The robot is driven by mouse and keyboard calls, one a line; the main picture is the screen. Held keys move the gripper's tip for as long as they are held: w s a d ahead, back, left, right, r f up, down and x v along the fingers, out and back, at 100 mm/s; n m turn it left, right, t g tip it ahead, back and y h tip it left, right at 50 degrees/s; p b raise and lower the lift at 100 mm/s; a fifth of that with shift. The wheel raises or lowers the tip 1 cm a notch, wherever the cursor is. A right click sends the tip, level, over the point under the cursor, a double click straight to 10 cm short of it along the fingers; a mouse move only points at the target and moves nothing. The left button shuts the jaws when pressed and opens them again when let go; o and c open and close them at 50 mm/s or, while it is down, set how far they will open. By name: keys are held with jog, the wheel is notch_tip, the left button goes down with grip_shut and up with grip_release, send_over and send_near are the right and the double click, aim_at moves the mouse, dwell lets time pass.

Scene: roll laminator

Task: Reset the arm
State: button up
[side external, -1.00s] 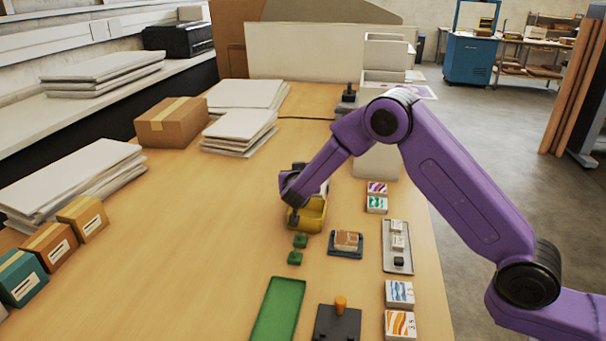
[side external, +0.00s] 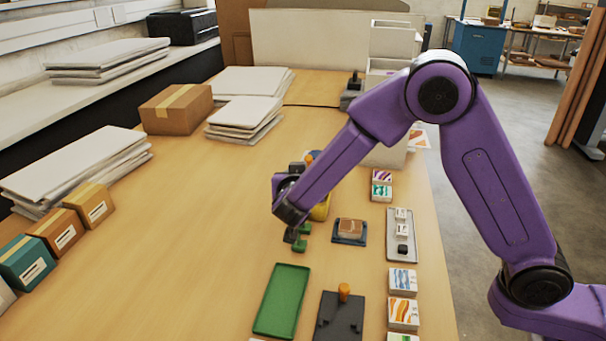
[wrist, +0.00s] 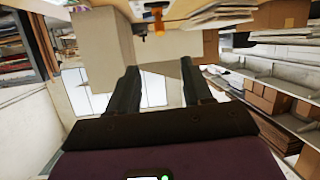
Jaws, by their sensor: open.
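My gripper (wrist: 159,68) shows in the wrist view as two dark fingers standing well apart, with nothing between them. In the side view my purple arm reaches in from the right and bends down to the left. Its wrist hangs low over the middle of the table, beside a yellow part (side external: 321,208) that it partly hides. Small green blocks (side external: 304,230) lie just below the wrist, also partly hidden. The fingers are hard to make out in the side view.
A green tray (side external: 281,300), a dark base with an orange knob (side external: 344,292), a blue tray with a brown block (side external: 350,231) and a grey tray (side external: 402,235) stand at the front. Cartons (side external: 176,108) and white stacks line the left. The table's left middle is clear.

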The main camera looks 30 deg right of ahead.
dwell(0.4)
jog(key=s+d+n+g+y, duration=0.3)
jog(key=s+n, duration=0.3)
jog(key=s, duration=0.6)
jog(key=s+d+n+g+y, duration=0.3)
jog(key=s+n, duration=0.4)
jog(key=s, duration=0.6)
jog(key=s+d+n+g+y, duration=0.3)
jog(key=s+d+n+g, duration=0.2)
jog(key=s, duration=0.7)
jog(key=shift+s+d+f+n, duration=0.15)
jog(key=shift+d+n, duration=0.55)
jog(key=shift+d, duration=0.1)
